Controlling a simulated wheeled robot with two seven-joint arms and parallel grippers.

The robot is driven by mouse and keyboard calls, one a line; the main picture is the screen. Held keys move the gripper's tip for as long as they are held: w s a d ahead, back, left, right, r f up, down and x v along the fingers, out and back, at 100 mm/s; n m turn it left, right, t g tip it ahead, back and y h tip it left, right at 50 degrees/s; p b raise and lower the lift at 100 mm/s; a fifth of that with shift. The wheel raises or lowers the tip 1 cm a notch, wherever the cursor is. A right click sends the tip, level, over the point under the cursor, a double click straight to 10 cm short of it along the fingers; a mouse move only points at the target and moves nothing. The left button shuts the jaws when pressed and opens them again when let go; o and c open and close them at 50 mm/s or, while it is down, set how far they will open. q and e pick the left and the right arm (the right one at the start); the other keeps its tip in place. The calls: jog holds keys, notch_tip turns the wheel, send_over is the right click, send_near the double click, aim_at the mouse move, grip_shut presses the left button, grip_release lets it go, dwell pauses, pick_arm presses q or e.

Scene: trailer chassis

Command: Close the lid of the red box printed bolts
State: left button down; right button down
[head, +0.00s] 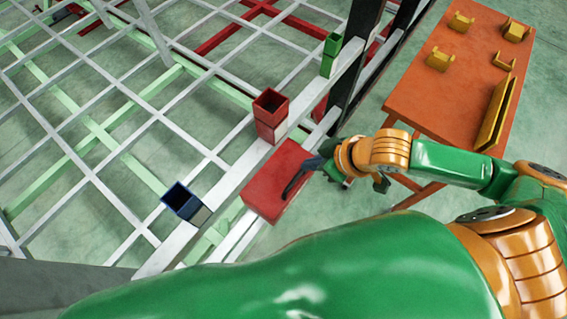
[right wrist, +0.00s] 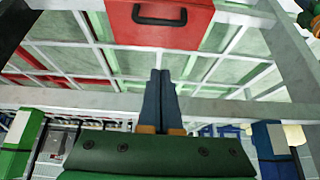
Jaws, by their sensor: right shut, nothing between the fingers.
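A large red box (head: 268,188) sits beside the pale chassis rail in the middle of the head view. Its upper side shows as a flat red face with no opening visible, and I can read no print on it. In the right wrist view, the red box (right wrist: 190,33) shows a black handle at the top. My right gripper (head: 288,192) is shut and empty, with its dark fingers across the box's right side in the head view. I cannot tell whether they touch it. In the right wrist view, the fingers (right wrist: 161,76) point toward the box, below the handle. My left gripper is not in view.
Open-topped small bins stand along the rail: red (head: 270,116), blue (head: 187,203) and green (head: 330,55). A dark upright post (head: 352,70) rises behind the box. An orange table (head: 435,95) with yellow brackets stands at the right. The chassis grid fills the left.

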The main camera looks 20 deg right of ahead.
notch_tip(320, 180, down, 3)
send_over(294, 180)
notch_tip(294, 180, down, 4)
jog(key=shift+f+b, duration=0.25)
jog(key=shift+b, duration=0.15)
notch_tip(294, 180, down, 3)
jog(key=shift+s+r, duration=0.1)
jog(key=shift+s+d+f, duration=0.3)
jog(key=shift+s+f, duration=0.05)
jog(key=shift+f, duration=0.35)
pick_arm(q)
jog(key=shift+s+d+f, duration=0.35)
pick_arm(e)
jog(key=shift+w+a, duration=0.1)
jog(key=shift+w, duration=0.05)
jog(key=shift+s+d+f, duration=0.2)
jog(key=shift+s+f, duration=0.1)
jog(key=shift+f, duration=0.3)
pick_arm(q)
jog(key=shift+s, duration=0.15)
pick_arm(e)
jog(key=shift+s+f, duration=0.2)
jog(key=shift+s, duration=0.15)
jog(key=shift+d, duration=0.1)
